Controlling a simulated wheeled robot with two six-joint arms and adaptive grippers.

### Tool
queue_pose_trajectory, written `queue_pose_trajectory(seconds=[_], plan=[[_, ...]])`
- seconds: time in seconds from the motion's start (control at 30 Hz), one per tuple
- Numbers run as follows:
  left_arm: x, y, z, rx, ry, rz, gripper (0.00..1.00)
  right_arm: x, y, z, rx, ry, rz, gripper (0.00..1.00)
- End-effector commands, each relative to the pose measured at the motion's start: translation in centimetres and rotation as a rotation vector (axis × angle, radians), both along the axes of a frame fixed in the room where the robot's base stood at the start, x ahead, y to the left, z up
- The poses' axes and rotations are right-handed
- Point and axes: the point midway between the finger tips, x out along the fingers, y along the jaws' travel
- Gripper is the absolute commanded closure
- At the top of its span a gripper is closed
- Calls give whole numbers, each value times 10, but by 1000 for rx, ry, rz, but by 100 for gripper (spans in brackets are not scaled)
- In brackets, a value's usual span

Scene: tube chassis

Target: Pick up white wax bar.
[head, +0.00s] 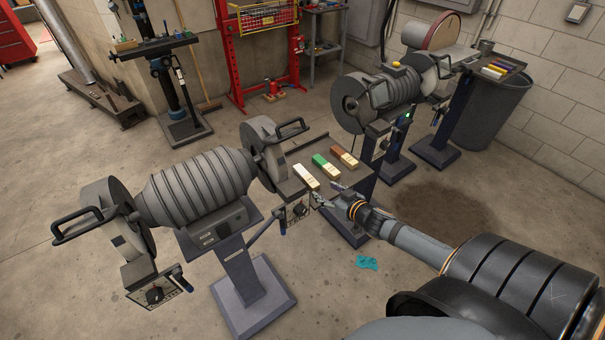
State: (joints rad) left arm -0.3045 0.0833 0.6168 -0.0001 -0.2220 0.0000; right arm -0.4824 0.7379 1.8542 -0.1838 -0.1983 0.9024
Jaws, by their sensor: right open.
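The white wax bar (306,177) lies on a dark grey tray (367,171) beside the bench grinder. It is the leftmost of three bars there, with a green-ended bar (326,166) and a brown-ended bar (344,157) to its right. My right gripper (325,194) reaches in from the right and is open. Its fingers are near the front edge of the tray, just below and to the right of the white bar. I see nothing between them. I cannot tell the exact gap to the bar. My left gripper is out of view.
The large grey grinder (200,185) stands on its pedestal left of the tray, its wheel guard close to the white bar. A second grinder (385,92) stands behind. A teal cloth (367,263) lies on the floor. Open floor lies below the tray.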

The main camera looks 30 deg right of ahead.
Motion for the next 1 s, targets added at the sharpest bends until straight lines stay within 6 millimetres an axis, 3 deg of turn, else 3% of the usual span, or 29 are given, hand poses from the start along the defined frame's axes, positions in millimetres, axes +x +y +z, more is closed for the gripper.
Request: queue_pose_trajectory(seconds=[0.2, 0.3, 0.57, 0.8, 1.0], plan=[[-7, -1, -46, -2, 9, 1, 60, 25, 1, -20, 1, -4, 1, 42], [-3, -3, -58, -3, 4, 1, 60, 39, 0, -23, 1, -5, -5, 42], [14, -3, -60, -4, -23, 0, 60, 49, 1, -21, 0, 0, -1, 42], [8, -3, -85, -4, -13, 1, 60, 82, -1, -35, 4, -4, -4, 42], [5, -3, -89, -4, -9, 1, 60, 97, -1, -39, 1, -1, -1, 42]])
